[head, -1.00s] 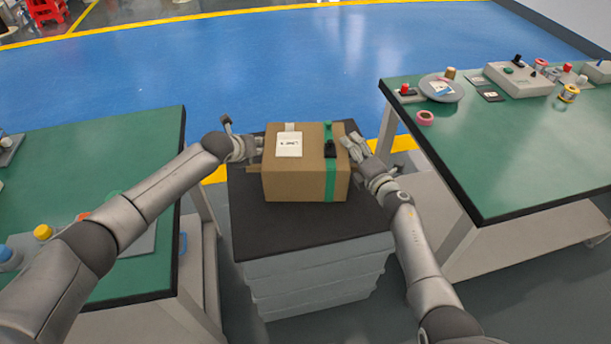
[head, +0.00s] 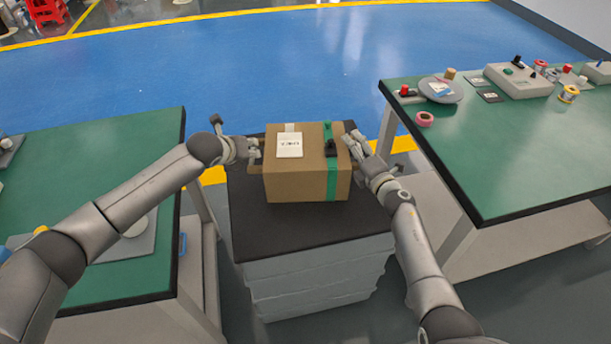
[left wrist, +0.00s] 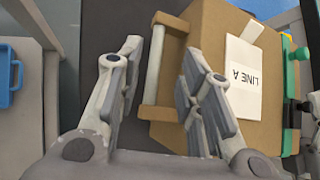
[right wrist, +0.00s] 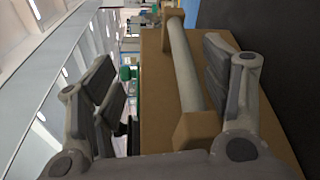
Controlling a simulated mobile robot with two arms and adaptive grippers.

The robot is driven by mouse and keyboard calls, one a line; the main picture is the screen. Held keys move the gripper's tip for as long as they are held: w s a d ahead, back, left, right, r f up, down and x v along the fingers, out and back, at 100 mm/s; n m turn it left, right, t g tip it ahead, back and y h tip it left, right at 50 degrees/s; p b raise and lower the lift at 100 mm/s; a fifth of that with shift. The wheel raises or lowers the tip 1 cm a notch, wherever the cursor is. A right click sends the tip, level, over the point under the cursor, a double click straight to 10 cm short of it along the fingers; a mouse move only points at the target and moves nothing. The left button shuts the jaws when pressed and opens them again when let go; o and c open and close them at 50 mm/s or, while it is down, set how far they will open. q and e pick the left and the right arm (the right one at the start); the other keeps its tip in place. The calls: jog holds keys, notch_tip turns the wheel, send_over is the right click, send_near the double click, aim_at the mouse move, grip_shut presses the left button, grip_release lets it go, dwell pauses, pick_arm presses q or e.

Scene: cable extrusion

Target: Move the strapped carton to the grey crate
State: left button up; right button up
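The strapped carton (head: 295,180) is a brown box with a green strap (head: 332,178), a black buckle and a white label reading LINE A. It sits on the black top (head: 300,230) of a light grey stack. Each side has a pale bar handle on brown brackets. My left gripper (head: 256,152) is open at the carton's left side; its fingers stand either side of the handle bar (left wrist: 153,65) in the left wrist view. My right gripper (head: 356,155) is open at the right side, fingers either side of the other bar (right wrist: 186,68). I cannot identify a grey crate.
A green-topped bench (head: 150,150) stands on the left and another (head: 500,150) on the right, holding tape rolls, a grey control box (head: 518,80) and a round grey plate. Blue floor (head: 250,60) with yellow lines lies clear behind the carton.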

pick_arm(q)
jog(key=v, duration=0.2)
jog(key=shift+s+r, duration=0.25)
pick_arm(e)
jog(key=v, duration=1.2)
pick_arm(q)
jog(key=shift+a, duration=0.1)
dwell(0.4)
